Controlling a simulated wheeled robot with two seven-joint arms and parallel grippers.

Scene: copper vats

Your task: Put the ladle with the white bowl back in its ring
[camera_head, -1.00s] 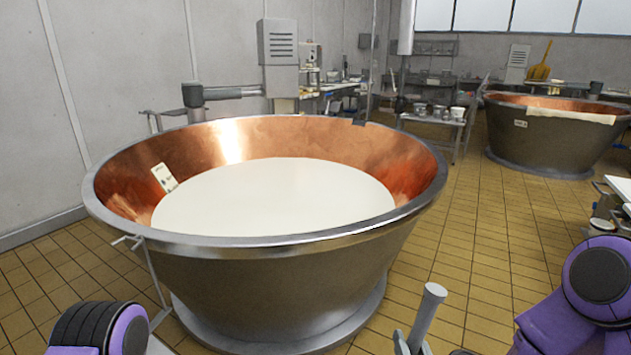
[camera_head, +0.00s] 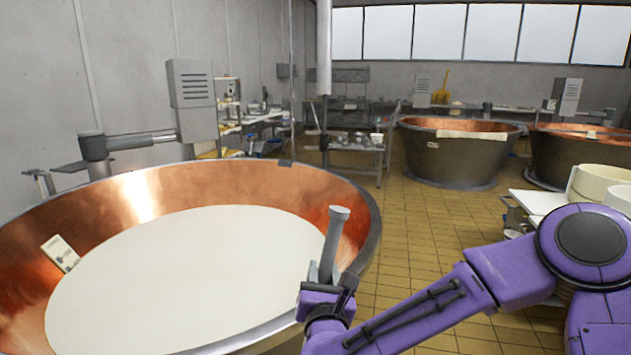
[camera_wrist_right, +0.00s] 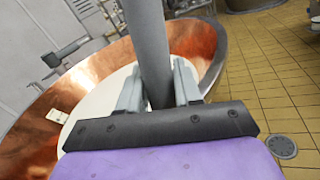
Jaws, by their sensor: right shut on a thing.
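My right gripper (camera_head: 325,268) is shut on a grey ladle handle (camera_head: 338,232), which stands nearly upright with its flared top above the jaws. In the right wrist view the handle (camera_wrist_right: 149,45) runs between the two fingers of the gripper (camera_wrist_right: 158,85). The ladle's white bowl is hidden in both views. The handle shows in front of the right part of a copper vat (camera_head: 240,172) filled with white liquid (camera_head: 190,265). I cannot make out the ring. My left gripper is out of view.
A grey arm post (camera_head: 190,95) stands behind the vat. Two more vats (camera_head: 455,155) (camera_head: 560,155) are at the back right. A white table (camera_head: 535,200) with pale round tubs (camera_head: 600,183) is at the right. Tiled floor (camera_head: 415,225) between is clear.

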